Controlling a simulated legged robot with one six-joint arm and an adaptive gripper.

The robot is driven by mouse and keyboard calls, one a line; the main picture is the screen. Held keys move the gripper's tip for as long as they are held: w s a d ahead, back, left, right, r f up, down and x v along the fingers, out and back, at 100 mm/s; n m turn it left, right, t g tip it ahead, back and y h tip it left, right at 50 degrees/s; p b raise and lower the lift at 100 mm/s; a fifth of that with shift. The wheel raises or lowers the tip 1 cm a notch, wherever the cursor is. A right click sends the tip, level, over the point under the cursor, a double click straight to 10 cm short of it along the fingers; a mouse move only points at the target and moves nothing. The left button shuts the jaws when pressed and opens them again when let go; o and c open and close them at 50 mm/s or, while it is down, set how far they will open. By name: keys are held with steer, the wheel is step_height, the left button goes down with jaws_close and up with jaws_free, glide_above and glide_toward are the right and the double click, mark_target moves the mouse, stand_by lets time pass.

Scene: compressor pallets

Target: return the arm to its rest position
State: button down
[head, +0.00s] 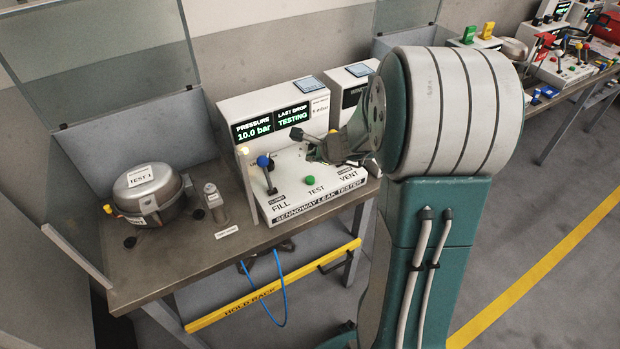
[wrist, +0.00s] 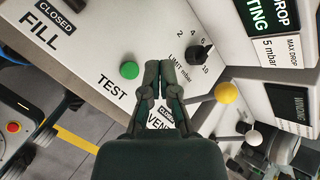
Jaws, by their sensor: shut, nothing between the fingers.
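My gripper (head: 300,134) is over the right half of the leak tester (head: 290,213) in the head view, partly hidden by my own arm. In the wrist view the fingers of my gripper (wrist: 165,68) are together, with nothing between them. They show over the panel between the green TEST button (wrist: 129,70) and the black limit knob (wrist: 201,51). A lever with a yellow knob (wrist: 226,92) shows to their right. I cannot tell whether the fingers touch the panel. My arm stands large at the right in the head view.
The tester's screen (head: 273,122) reads 10.0 bar and TESTING. A blue-knobbed lever (head: 264,161) stands by FILL. A compressor (head: 148,191) labelled TEST 1 and a small grey cylinder (head: 214,202) are on the bench (head: 180,262). A yellow rail (head: 275,284) and blue hose (head: 284,295) are below.

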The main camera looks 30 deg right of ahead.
stand_by(0.4)
steer(key=s+a+r+n+g+y, duration=0.2)
steer(key=s+a+r+n, duration=0.75)
steer(key=a+n, duration=0.3)
steer(key=s+a+r+n+h, duration=0.1)
steer(key=s+r+n+h, duration=0.1)
steer(key=s+n, duration=0.4)
steer(key=s+a+r+n+g+h, duration=0.1)
steer(key=s+r+n+h, duration=0.1)
steer(key=s+n, duration=0.3)
steer(key=s, duration=0.4)
steer(key=shift+s+a+n, duration=0.15)
steer(key=shift+s+n, duration=0.15)
steer(key=shift+n, duration=0.05)
